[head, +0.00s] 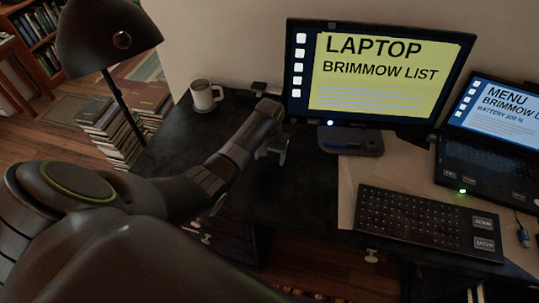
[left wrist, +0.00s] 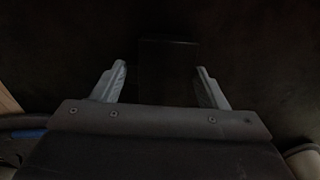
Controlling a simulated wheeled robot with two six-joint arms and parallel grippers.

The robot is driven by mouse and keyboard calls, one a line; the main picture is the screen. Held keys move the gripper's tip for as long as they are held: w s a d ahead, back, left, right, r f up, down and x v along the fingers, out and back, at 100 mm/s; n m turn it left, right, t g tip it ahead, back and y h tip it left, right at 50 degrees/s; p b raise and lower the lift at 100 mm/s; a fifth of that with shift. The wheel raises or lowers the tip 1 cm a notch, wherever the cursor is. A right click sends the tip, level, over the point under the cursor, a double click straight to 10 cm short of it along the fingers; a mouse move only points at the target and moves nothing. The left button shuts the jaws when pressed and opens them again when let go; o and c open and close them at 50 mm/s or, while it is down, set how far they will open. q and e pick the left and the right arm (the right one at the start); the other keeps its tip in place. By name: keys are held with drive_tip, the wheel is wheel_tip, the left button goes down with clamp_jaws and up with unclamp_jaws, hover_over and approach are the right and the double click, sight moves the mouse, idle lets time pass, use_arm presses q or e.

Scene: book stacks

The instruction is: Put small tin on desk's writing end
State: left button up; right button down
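My left gripper (head: 272,151) is over the dark desk (head: 188,135), left of the monitor's base, fingers pointing down. In the left wrist view its two grey fingers (left wrist: 163,88) stand wide apart. A dark rectangular thing (left wrist: 168,55) shows between and beyond the fingertips, on a dark surface. It may be the small tin, but it is too dark to tell, and I cannot tell whether the fingers touch it. No tin shows clearly in the head view, where the gripper hides that part of the desk. My right gripper is not in view.
A mug (head: 206,96) stands at the desk's back left, beside a lamp (head: 107,40). A monitor (head: 381,75), keyboard (head: 429,218) and laptop (head: 488,165) fill the right side. Bare desk lies between the mug and my left gripper. Book stacks (head: 111,130) stand on the floor at left.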

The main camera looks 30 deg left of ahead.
sight(270, 158)
use_arm(q)
drive_tip(key=shift+o, duration=1.4)
drive_tip(key=shift+r, duration=0.1)
wheel_tip(270, 158, up, 12)
drive_tip(key=shift+b, duration=0.35)
